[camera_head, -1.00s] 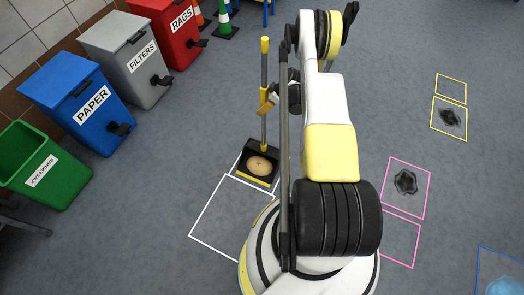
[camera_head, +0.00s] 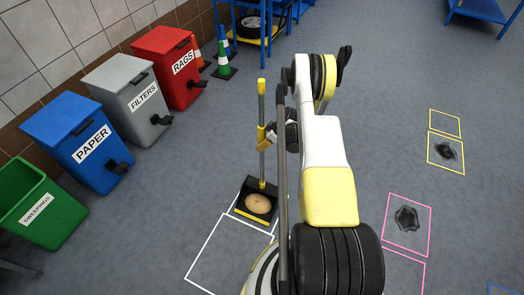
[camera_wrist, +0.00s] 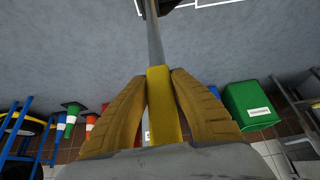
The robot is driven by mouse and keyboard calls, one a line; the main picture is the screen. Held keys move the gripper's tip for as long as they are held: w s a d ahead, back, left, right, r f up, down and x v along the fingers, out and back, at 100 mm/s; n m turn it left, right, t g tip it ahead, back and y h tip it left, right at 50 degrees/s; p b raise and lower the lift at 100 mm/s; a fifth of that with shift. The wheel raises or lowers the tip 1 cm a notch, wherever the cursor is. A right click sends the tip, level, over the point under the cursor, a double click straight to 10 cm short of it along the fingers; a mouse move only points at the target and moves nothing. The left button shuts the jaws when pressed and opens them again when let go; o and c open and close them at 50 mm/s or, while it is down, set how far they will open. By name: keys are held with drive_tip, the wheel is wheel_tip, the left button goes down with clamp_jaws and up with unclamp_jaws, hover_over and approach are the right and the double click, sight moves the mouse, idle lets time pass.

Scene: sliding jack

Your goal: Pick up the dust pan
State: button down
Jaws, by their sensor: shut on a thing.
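The dust pan (camera_head: 241,211) is a black scoop with a yellow front edge and a tall upright grey handle with yellow grips. A round tan heap (camera_head: 258,203) lies in the scoop. The scoop is at floor level by a white outline; I cannot tell if it touches the floor. My gripper (camera_head: 267,138) is shut on the handle's yellow grip, partway up the pole. In the wrist view, both tan fingers (camera_wrist: 160,105) press on either side of the yellow grip (camera_wrist: 162,88). The scoop shows only in part at that view's top edge.
Green (camera_head: 38,205), blue (camera_head: 88,145), grey (camera_head: 138,100) and red (camera_head: 170,65) bins line the wall at left. Traffic cones (camera_head: 224,65) and a blue rack (camera_head: 262,22) stand behind. Dark stains (camera_head: 406,218) lie in outlined floor areas at right. Open floor lies between.

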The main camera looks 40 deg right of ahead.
sight(262, 139)
wheel_tip(262, 139, up, 4)
drive_tip(key=shift+f+p, duration=0.25)
drive_tip(key=shift+p, duration=0.6)
drive_tip(key=shift+d+r, duration=0.2)
drive_tip(key=d+r+p, duration=0.2)
drive_tip(key=d+r, duration=0.1)
drive_tip(key=d, duration=0.2)
drive_tip(key=s+d+r+p, duration=0.1)
drive_tip(key=d+r+p, duration=0.1)
drive_tip(key=d, duration=0.4)
drive_tip(key=shift+v, duration=0.8)
drive_tip(key=shift+a, duration=0.1)
drive_tip(key=c, duration=2)
unclamp_jaws()
drive_tip(key=shift+c, duration=0.2)
clamp_jaws()
